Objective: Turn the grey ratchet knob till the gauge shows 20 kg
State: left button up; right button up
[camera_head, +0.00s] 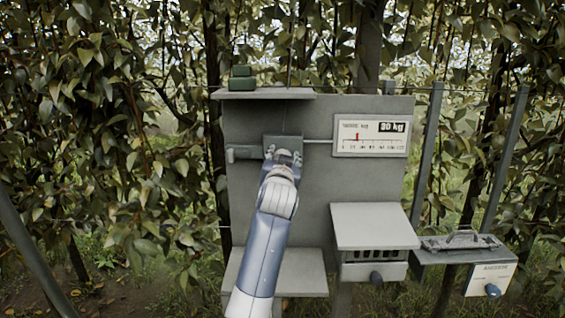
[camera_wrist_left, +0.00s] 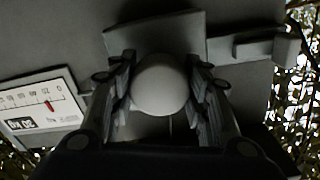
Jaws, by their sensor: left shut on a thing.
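The grey ratchet knob (camera_wrist_left: 160,85) shows as a pale round shape in the left wrist view, in front of a dark grey square block (camera_head: 285,143). My left gripper (camera_head: 284,160) is shut on it, with one finger on each side. In the head view my gripper hides the knob. The gauge (camera_head: 371,136) is a white plate right of the block. Its red pointer (camera_head: 357,137) stands in the left part of the scale. My right gripper is not in view.
A grey lever (camera_head: 243,153) sticks out left of the block. A green object (camera_head: 242,78) stands on the top shelf. A bare shelf (camera_head: 276,272) lies lower left. A white-lidded box (camera_head: 375,226) and a side tray (camera_head: 462,255) stand at the right. Leafy branches surround the board.

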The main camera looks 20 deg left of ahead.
pick_arm(q)
jog(key=shift+f+n, duration=0.15)
jog(key=shift+n, duration=0.85)
jog(key=o, duration=1.1)
jog(key=shift+v, duration=3.75)
